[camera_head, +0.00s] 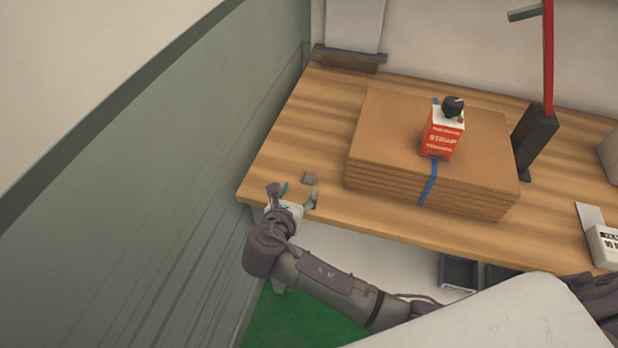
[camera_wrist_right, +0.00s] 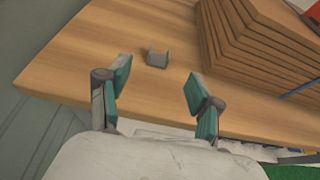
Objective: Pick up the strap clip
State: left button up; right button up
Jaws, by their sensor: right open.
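The strap clip (camera_head: 309,178) is a small grey piece lying on the wooden table near its front left corner. It also shows in the right wrist view (camera_wrist_right: 158,58), beyond the fingertips and roughly between their lines. My right gripper (camera_head: 295,193) is open and empty at the table's front edge, just short of the clip and apart from it. Its two teal-padded fingers (camera_wrist_right: 160,84) are spread wide in the wrist view. My left gripper is not in view.
A stack of brown cardboard sheets (camera_head: 381,132) with a blue strap stands right of the clip. On it sits a red and white box (camera_head: 441,138) with a dark knob-like object on top. A green-grey wall (camera_head: 170,170) runs close along the left. Bare tabletop surrounds the clip.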

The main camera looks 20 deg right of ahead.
aim_at(308, 182)
jog(key=x, duration=0.8)
jog(key=shift+w+d+f, duration=0.15)
jog(key=shift+w+f, duration=0.05)
jog(key=shift+f, duration=0.1)
jog(key=c, duration=1)
jog(key=shift+r, duration=0.1)
